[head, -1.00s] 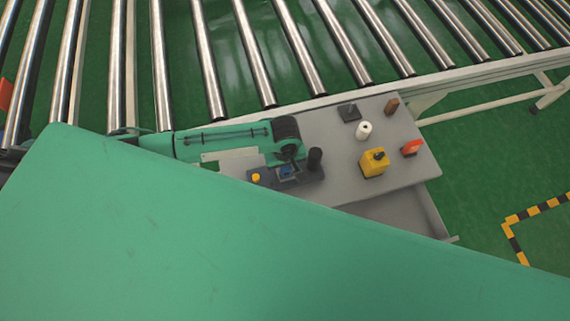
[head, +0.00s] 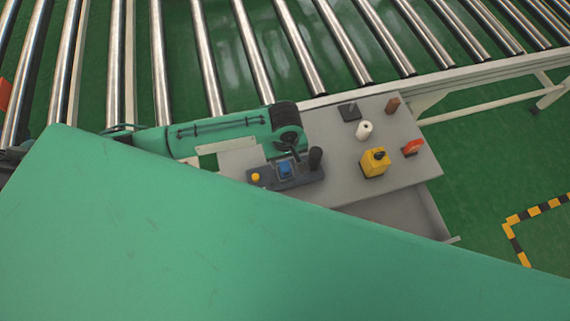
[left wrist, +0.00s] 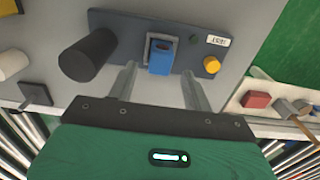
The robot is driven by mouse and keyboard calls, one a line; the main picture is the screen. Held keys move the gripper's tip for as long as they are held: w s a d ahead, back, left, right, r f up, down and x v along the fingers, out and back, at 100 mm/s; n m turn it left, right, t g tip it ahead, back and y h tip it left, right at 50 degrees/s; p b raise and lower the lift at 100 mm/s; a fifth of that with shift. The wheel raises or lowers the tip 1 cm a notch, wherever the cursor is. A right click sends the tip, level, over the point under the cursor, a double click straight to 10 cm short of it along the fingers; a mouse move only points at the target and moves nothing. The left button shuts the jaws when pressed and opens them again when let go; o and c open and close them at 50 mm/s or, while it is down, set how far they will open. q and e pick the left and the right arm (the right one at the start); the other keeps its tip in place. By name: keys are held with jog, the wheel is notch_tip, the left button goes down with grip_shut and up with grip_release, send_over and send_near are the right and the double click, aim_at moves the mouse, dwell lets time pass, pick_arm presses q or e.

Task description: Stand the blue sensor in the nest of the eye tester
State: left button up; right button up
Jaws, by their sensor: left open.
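The eye tester (head: 269,178) is a dark box on the grey table, with a black cylinder and a yellow button. The blue sensor (head: 285,167) is at the middle of its top. In the left wrist view the blue sensor (left wrist: 160,57) sits within the pale frame of the nest (left wrist: 151,38); how deep it sits I cannot tell. My left gripper (head: 291,150) is just behind the sensor in the head view. In the left wrist view its open fingers (left wrist: 158,76) are on either side of the sensor's near end, apart from it. My right gripper is not in view.
A roller conveyor (head: 255,60) runs behind. My green body covers the lower left.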

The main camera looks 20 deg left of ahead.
aim_at(285, 166)
pick_arm(q)
notch_tip(285, 166, up, 7)
jog(key=shift+b, duration=0.4)
dwell(0.4)
